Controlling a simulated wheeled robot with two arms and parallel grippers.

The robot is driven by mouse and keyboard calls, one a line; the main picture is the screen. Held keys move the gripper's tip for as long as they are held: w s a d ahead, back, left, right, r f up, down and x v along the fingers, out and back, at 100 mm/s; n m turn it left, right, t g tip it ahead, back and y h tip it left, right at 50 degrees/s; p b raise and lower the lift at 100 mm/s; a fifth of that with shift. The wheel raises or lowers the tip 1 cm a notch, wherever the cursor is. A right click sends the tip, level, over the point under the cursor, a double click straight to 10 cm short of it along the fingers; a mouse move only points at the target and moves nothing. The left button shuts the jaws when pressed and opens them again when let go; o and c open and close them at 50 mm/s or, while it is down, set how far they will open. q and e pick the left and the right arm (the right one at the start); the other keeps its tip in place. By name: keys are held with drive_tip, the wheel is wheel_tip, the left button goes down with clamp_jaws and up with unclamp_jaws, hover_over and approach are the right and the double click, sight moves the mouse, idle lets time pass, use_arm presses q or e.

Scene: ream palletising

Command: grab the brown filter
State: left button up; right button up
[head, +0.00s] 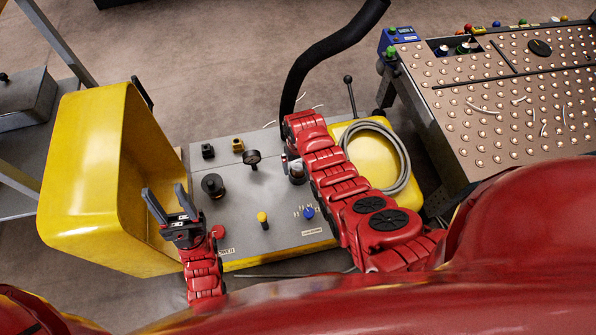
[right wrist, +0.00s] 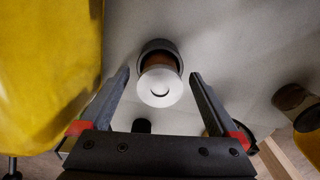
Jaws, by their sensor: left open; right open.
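The brown filter (right wrist: 160,82) is a short brown cylinder with a white round cap, seated in a dark round socket on the grey panel in the right wrist view. My right gripper (right wrist: 160,74) is open, with a finger on each side of the filter and visible gaps between. In the head view its fingers are mostly hidden by my arm. My left gripper (head: 166,198) is open and empty, in front of the yellow bin.
A studded table (head: 500,100) is at the far right.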

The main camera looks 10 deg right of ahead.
drive_tip(key=shift+c, duration=0.4)
clamp_jaws()
